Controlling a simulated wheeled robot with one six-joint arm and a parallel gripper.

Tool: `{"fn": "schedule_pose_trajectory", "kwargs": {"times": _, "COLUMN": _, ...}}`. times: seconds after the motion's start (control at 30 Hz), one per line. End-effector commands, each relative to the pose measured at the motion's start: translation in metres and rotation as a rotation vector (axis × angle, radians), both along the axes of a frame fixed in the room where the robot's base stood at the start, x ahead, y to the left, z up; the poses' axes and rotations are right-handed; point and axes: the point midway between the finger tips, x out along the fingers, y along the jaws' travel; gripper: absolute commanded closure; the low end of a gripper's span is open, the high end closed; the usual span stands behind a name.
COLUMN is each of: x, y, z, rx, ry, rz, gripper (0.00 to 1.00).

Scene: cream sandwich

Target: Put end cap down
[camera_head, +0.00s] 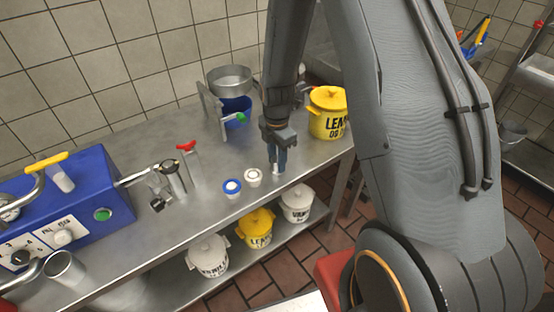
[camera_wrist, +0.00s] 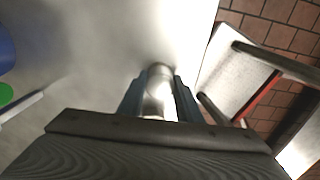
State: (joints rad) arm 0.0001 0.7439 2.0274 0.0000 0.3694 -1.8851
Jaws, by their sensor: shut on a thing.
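My gripper (camera_head: 277,165) points down over the steel table near its front edge. In the wrist view my gripper (camera_wrist: 160,100) is shut on a shiny metal cylindrical piece, the end cap (camera_wrist: 159,76). In the head view the end cap (camera_head: 273,175) shows only as a small pale bit below the fingers, at or just above the tabletop; I cannot tell whether it touches. The fingers hide most of it.
On the steel table (camera_head: 140,225), a blue-and-white ring (camera_head: 232,187) and a white ring (camera_head: 253,177) lie left of my gripper. A blue machine (camera_head: 75,220) stands left. Pots sit on the lower shelf.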

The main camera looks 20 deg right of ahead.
Motion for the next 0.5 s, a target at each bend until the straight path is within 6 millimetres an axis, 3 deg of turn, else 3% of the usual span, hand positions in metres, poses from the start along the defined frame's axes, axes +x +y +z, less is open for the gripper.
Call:
{"fn": "schedule_pose_trajectory", "kwargs": {"times": 0.07, "x": -0.0001, "y": 0.0000, "z": -0.0030, "rx": 0.000, "ry": 0.001, "rz": 0.000, "gripper": 0.94}}
{"fn": "schedule_pose_trajectory", "kwargs": {"times": 0.1, "x": -0.0002, "y": 0.0000, "z": -0.0023, "rx": 0.000, "ry": 0.001, "rz": 0.000, "gripper": 0.62}}
{"fn": "schedule_pose_trajectory", "kwargs": {"times": 0.17, "x": -0.0002, "y": 0.0000, "z": -0.0021, "rx": 0.000, "ry": 0.001, "rz": 0.000, "gripper": 0.52}}
{"fn": "schedule_pose_trajectory", "kwargs": {"times": 0.5, "x": -0.0001, "y": 0.0000, "z": -0.0001, "rx": 0.000, "ry": 0.000, "rz": 0.000, "gripper": 0.50}}
